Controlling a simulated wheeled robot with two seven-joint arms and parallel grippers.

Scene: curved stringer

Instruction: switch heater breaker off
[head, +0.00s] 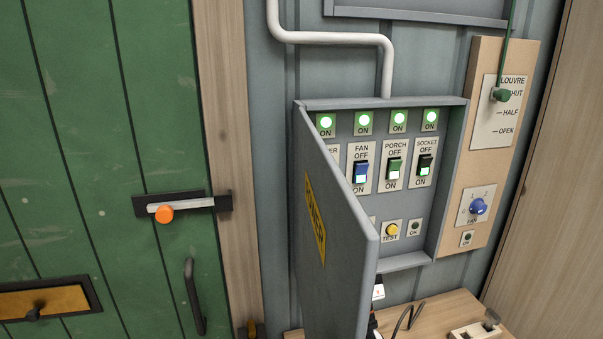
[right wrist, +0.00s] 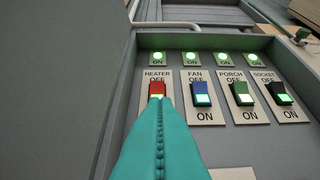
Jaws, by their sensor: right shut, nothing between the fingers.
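The heater breaker (right wrist: 157,88) is a red rocker at the left end of the breaker row in the right wrist view. A pale lower part shows on it, and the green lamp (right wrist: 159,57) above it is lit with an ON label. My right gripper (right wrist: 158,101) is shut and empty, its teal fingers pointing up at the lower edge of the red breaker. I cannot tell whether they touch. In the head view the open grey door of the breaker box (head: 335,235) hides the heater breaker and my right gripper. My left gripper is in neither view.
The blue fan breaker (head: 361,173), green porch breaker (head: 393,168) and black socket breaker (head: 424,164) sit close to the right, their lamps lit. Below are a yellow test button (head: 391,229) and a wooden shelf (head: 455,302). A green door (head: 100,120) stands left.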

